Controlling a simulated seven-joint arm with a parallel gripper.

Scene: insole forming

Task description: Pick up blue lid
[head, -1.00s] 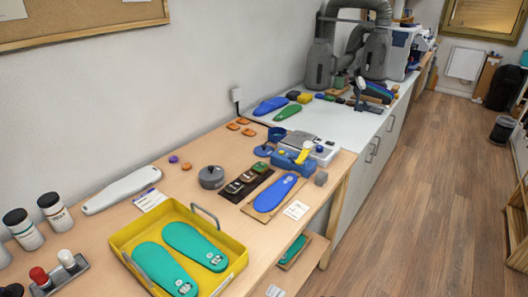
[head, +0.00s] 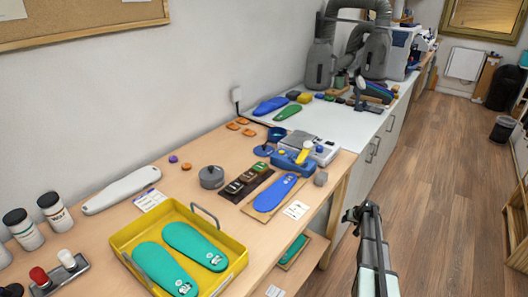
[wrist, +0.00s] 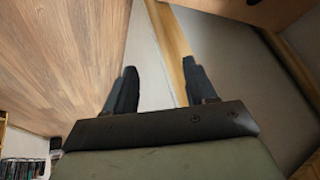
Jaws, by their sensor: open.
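A flat round blue piece with a small raised middle, which looks like the blue lid (head: 263,151), lies on the wooden table near its back. A second round blue piece (head: 276,134) is just behind it; I cannot tell whether it is a lid or a cup. My gripper (head: 361,210) is in the aisle to the right of the table, well away from both. In the wrist view, my gripper (wrist: 160,70) is open with nothing between its fingers. No blue lid shows in the wrist view.
A yellow tray (head: 120,238) with teal insoles stands at the table's front. A grey round pot (head: 211,177), a blue insole (head: 274,193) and a blue-and-grey device (head: 292,160) are near the lid.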

